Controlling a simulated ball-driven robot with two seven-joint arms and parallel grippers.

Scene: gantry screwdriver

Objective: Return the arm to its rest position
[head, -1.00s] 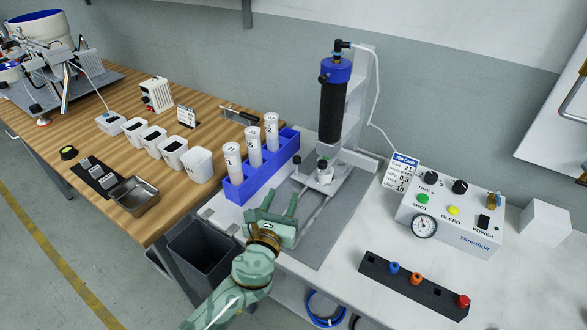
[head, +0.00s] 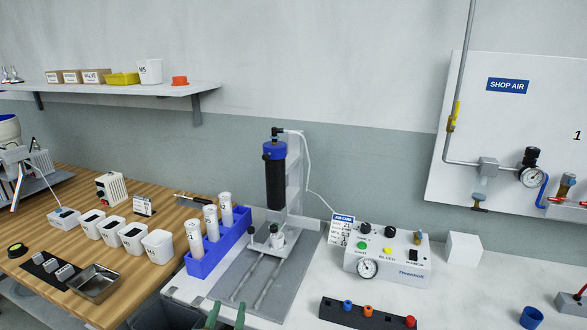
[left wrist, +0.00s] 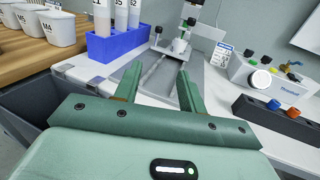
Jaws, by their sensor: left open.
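My left gripper (head: 226,315) shows only by its green fingertips at the bottom edge of the head view. In the left wrist view its two fingers (left wrist: 146,88) stand apart with nothing between them. They point toward the grey base plate (head: 262,285) of the dispensing stand, short of the blue tube rack (left wrist: 118,42). The rest of my left arm is hidden below the head view. My right gripper is in neither view.
The blue rack (head: 203,265) holds white tubes. The control box (head: 388,258) and a black holder with coloured tips (head: 350,315) stand to the right. A dark bin (head: 165,317) is below the bench's left edge. White bench top at right is partly clear.

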